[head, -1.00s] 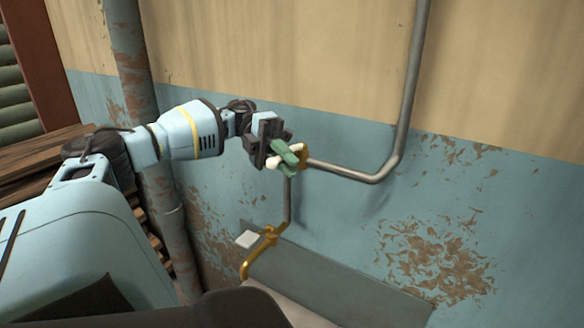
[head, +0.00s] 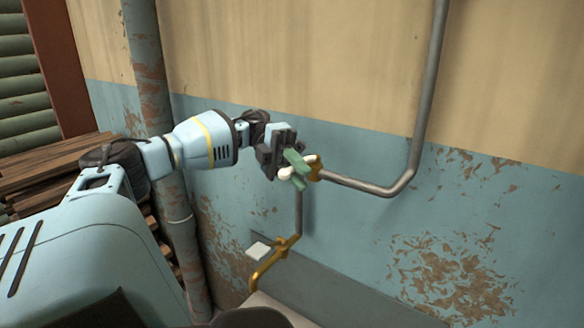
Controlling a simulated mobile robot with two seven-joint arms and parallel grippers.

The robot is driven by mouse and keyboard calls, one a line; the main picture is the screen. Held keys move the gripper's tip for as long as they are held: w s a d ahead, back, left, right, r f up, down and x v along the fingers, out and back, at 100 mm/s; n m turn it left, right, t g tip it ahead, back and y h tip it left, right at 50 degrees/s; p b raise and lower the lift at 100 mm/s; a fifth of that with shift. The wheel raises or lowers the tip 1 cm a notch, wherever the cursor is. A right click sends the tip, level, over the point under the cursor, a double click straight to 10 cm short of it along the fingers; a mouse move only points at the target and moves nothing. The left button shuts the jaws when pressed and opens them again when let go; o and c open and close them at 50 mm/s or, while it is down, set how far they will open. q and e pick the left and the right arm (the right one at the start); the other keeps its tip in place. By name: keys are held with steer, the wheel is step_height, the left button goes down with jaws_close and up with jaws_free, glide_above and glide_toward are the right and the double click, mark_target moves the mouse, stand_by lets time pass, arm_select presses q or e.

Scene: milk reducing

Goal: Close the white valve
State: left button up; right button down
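The white valve (head: 286,173) has a white handle on a brass fitting (head: 316,170) at the end of the horizontal grey pipe on the wall. My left gripper (head: 297,172), with green fingertips, is at this handle. Its fingers stand apart, one above and one below the white handle, and hide its middle part. I cannot tell whether they touch it. The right gripper is not in view.
A rusty vertical pipe (head: 147,75) and stacked wood (head: 50,165) are at the left.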

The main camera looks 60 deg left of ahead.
arm_select(q)
steer(key=shift+w+a+b, duration=0.1)
steer(key=shift+a+b, duration=0.3)
steer(key=shift+a, duration=0.05)
steer(key=shift+a+b, duration=0.55)
steer(key=shift+a, duration=0.1)
steer(key=a+p, duration=0.1)
steer(key=a, duration=0.1)
steer(key=a+r+p, duration=0.1)
steer(key=a, duration=0.1)
steer(key=shift+a+r, duration=0.1)
steer(key=shift+a, duration=0.3)
steer(key=shift+s+a, duration=0.1)
steer(key=shift+s, duration=0.1)
